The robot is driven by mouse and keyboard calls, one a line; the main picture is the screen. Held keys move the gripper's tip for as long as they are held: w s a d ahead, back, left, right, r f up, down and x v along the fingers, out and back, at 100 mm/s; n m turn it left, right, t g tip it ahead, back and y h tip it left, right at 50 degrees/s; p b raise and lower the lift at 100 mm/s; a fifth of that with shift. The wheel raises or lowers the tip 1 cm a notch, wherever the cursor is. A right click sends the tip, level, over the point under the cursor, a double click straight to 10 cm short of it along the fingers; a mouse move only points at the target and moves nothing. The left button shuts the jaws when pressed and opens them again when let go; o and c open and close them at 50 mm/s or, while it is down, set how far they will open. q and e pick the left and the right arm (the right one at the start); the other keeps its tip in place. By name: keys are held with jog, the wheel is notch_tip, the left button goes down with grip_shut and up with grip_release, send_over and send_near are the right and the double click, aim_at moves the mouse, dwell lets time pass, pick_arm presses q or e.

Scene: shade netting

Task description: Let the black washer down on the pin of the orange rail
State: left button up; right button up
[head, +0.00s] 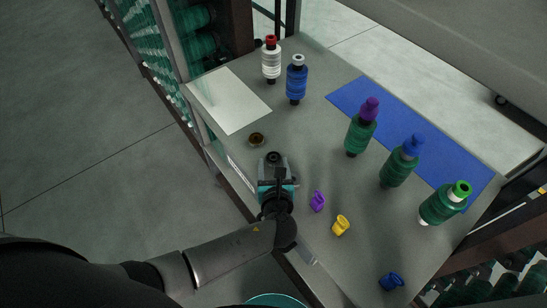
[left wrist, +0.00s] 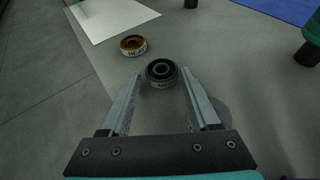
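A black ring, which fits the black washer (left wrist: 161,75), has a pale lettered band that I cannot fully read. In the head view the black washer (head: 273,157) is at the tip of my left gripper (head: 276,168). In the left wrist view it lies between the fingertips of my left gripper (left wrist: 161,72). The fingers stand apart, with a narrow gap seeming to show on either side of it. I see no orange rail and no pin in either view. My right gripper is not in view.
A brown ring marked HEAVY (head: 256,139) lies just beyond the gripper. A white sheet (head: 228,100) and a blue mat (head: 345,92) lie on the grey table. Small purple (head: 317,201), yellow (head: 341,225) and blue (head: 391,281) pieces lie right.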

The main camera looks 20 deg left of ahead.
pick_arm(q)
grip_shut()
dwell(0.5)
notch_tip(320, 180, up, 20)
jog(key=p, duration=0.8)
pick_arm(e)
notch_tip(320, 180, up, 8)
pick_arm(q)
jog(key=s+a+r+n+g+y+b, duration=0.1)
jog(key=s+a+r+b, duration=0.3)
jog(key=b, duration=0.6)
jog(key=shift+s+a+r+n+y, duration=0.15)
jog(key=shift+s+r+n+y, duration=0.6)
jog(key=shift+r, duration=0.4)
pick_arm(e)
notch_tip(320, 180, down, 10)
pick_arm(q)
jog(key=shift+s, duration=0.1)
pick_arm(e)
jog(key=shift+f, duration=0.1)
